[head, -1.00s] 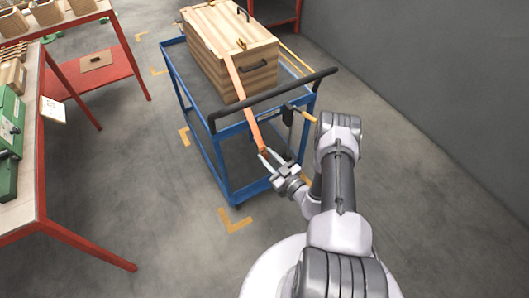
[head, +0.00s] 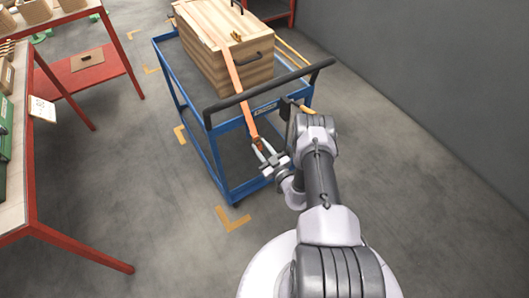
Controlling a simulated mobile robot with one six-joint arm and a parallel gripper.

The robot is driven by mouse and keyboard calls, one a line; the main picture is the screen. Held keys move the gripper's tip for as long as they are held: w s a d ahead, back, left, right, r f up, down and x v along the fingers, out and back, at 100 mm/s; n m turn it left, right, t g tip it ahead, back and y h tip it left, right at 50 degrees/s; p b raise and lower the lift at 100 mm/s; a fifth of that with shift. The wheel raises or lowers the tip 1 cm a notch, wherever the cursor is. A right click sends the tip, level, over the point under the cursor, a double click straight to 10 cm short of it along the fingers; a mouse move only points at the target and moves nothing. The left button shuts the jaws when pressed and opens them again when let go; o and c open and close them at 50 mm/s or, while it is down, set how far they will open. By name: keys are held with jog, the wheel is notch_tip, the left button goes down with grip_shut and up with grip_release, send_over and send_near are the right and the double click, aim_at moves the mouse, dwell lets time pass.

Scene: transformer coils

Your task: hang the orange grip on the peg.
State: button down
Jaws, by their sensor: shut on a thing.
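A flat orange strap (head: 238,85) runs over the wooden chest and down past the cart's black push handle. Its lower end, the orange grip (head: 258,142), is at my gripper (head: 263,151). My gripper is shut on this end, below the handle at the near side of the blue cart. A dark fitting with a yellow-orange peg-like piece (head: 304,109) sticks out at the cart's right near corner, up and right of my gripper. My arm partly hides it, and I cannot tell its exact shape. The grip and this piece are apart.
The wooden chest (head: 238,62) stands on the blue cart (head: 222,152), whose black handle (head: 275,90) crosses above my gripper. A red-framed table (head: 80,252) is at the left. A grey wall (head: 440,90) is at the right. The floor between is clear.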

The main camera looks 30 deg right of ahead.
aim_at(258, 143)
jog(key=shift+w+a+f+b, duration=0.1)
jog(key=shift+w+b, duration=0.25)
jog(key=shift+w, duration=0.75)
jog(key=shift+w+f+b, duration=0.3)
jog(key=shift+w+b, duration=0.35)
jog(key=shift+b, duration=0.3)
jog(key=shift+w+r, duration=0.1)
jog(key=c, duration=1)
grip_release()
